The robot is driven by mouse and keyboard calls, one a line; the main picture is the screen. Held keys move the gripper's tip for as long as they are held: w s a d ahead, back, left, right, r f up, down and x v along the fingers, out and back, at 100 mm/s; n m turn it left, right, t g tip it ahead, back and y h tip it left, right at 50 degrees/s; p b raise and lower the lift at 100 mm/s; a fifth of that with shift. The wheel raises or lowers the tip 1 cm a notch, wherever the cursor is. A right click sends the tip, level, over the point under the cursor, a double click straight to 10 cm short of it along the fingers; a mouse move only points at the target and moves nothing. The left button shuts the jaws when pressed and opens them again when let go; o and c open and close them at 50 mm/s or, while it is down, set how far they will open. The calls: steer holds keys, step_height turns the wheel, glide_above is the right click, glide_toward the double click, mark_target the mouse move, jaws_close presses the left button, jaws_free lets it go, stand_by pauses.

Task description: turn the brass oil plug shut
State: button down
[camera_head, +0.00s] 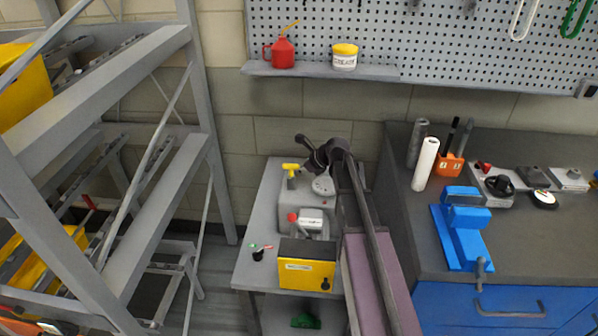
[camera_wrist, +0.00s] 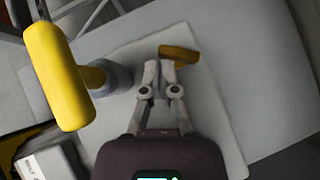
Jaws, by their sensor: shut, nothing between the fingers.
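The brass oil plug (camera_wrist: 180,53) shows in the wrist view as an orange-yellow bar on a pale grey housing (camera_wrist: 215,105). My gripper (camera_wrist: 159,68) is shut and empty, its fingertips just in front of the plug and overlapping its near left part in the picture. I cannot tell whether they touch it. The lower part of the plug is hidden behind the fingers. In the head view my arm reaches over the grey machine, and I cannot make out the plug there.
A yellow T-handle (camera_wrist: 60,75) stands close left of my gripper; it also shows in the head view (camera_head: 291,167). A yellow box (camera_head: 305,273) and a red knob (camera_head: 292,216) are at the front. A workbench with a blue vise (camera_head: 464,238) stands at right, a rack (camera_head: 168,195) at left.

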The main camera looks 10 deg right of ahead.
steer(key=shift+w+d, duration=0.15)
steer(key=shift+d, duration=0.05)
steer(key=shift+w+d, duration=0.35)
steer(key=shift+d, duration=0.1)
stand_by(0.5)
steer(key=shift+s+d, duration=0.35)
steer(key=shift+s, duration=0.15)
steer(key=s+d, duration=0.1)
steer(key=s, duration=0.1)
steer(key=shift+s+d+r, duration=0.1)
steer(key=shift+s+d, duration=0.2)
steer(key=shift+d, duration=0.05)
steer(key=p+v, duration=0.4)
steer(key=v, duration=0.1)
steer(key=p+v, duration=0.2)
steer(key=shift+s+a+r, duration=0.2)
steer(key=shift+s+r, duration=0.15)
steer(key=shift+s, duration=0.15)
steer(key=shift+p+v, duration=0.55)
steer(key=shift+v, duration=0.35)
steer(key=shift+s+f, duration=0.1)
steer(key=shift+s, duration=0.05)
